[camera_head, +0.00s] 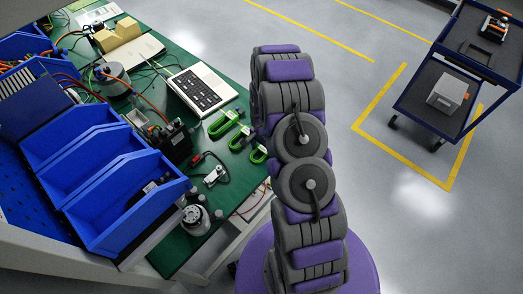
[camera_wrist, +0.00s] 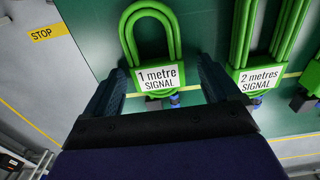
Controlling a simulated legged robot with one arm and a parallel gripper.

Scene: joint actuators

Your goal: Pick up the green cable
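A green looped cable (camera_wrist: 148,38) labelled "1 metre SIGNAL" lies on the green bench top in the wrist view. A larger green cable (camera_wrist: 265,45) labelled "2 metres SIGNAL" lies to its right, and part of another shows at the right edge. The head view shows green cables of different sizes, large (camera_head: 222,124), middle (camera_head: 240,138) and small (camera_head: 258,155), left of my arm. My gripper (camera_wrist: 160,68) is open, with its dark fingers either side of the 1 metre cable's label. Contact cannot be told. The fingers are hidden in the head view.
A keyboard-like device (camera_head: 201,89), blue bins (camera_head: 95,165), a black device (camera_head: 172,140) and a round metal part (camera_head: 195,217) crowd the green bench (camera_head: 190,50). A dark cart (camera_head: 455,85) stands at right. Open floor lies between.

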